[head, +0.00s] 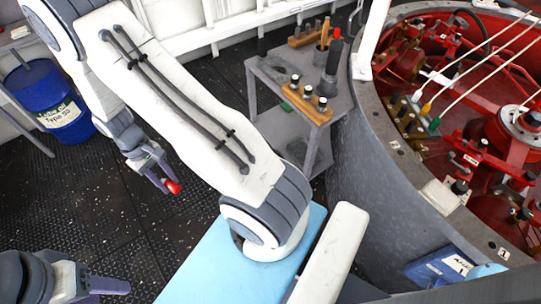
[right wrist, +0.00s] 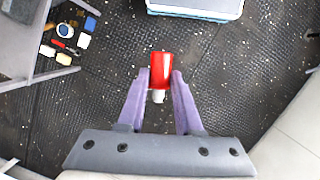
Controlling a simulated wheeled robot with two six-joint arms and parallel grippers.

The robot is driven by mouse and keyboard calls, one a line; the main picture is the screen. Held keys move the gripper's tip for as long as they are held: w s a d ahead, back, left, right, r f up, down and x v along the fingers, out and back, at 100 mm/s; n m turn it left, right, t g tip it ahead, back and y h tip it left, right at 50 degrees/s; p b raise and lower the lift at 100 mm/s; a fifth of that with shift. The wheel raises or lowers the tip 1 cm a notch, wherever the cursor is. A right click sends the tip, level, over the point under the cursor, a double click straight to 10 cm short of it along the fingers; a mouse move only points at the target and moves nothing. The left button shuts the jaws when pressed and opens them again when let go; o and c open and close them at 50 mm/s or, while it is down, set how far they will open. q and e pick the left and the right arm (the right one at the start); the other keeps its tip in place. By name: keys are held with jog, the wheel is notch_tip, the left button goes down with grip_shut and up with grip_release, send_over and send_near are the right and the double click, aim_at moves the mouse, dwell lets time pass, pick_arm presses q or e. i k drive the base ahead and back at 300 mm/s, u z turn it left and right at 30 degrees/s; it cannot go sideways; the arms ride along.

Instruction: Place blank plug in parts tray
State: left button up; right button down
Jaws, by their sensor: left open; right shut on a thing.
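My right gripper (head: 166,182) is shut on a red plug (head: 173,187) and holds it in the air over the dark floor at left. In the right wrist view the red plug (right wrist: 160,66), with a pale tip, sits between the purple fingers of this gripper (right wrist: 160,82). My left gripper (head: 108,288) is at the bottom left, open, apart from the plug and partly cut off by the frame edge. I cannot pick out the parts tray for certain. A blue item with a white label (head: 440,268) lies at the bottom right, far from both grippers.
A grey cart (head: 262,100) holds a wooden rack (head: 307,104) with several plugs. A red machine inside a grey round rim (head: 346,130) fills the right side. A blue drum (head: 55,105) stands at far left. The floor (head: 100,215) around the held plug looks clear.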

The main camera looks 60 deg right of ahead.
aim_at(303, 156)
jog(key=u, duration=0.05)
jog(key=i, duration=1.5)
jog(key=z, duration=2.05)
